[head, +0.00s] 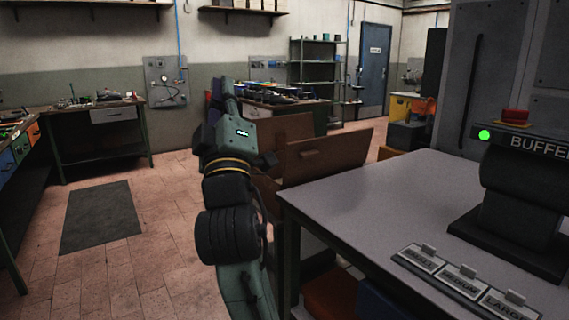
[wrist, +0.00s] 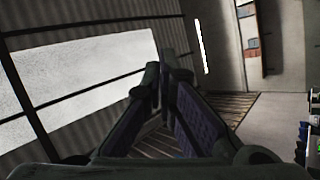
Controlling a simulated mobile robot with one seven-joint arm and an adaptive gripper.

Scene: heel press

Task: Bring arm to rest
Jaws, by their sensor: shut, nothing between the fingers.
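My gripper shows at the bottom middle of the wrist view (wrist: 163,75), its two fingers together at the tips with nothing between them. In the head view my arm stands upright left of the table, folded, with the gripper end (head: 228,88) pointing up. The arm is clear of the table and touches nothing that I can see. In the head view the fingers are small and dark.
A grey table (head: 370,200) stands at the right, bearing a machine marked BUFFER (head: 520,185) with a green light, and several labelled plates (head: 462,280). A dark mat (head: 100,215) lies on open floor at left, by a workbench (head: 105,115).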

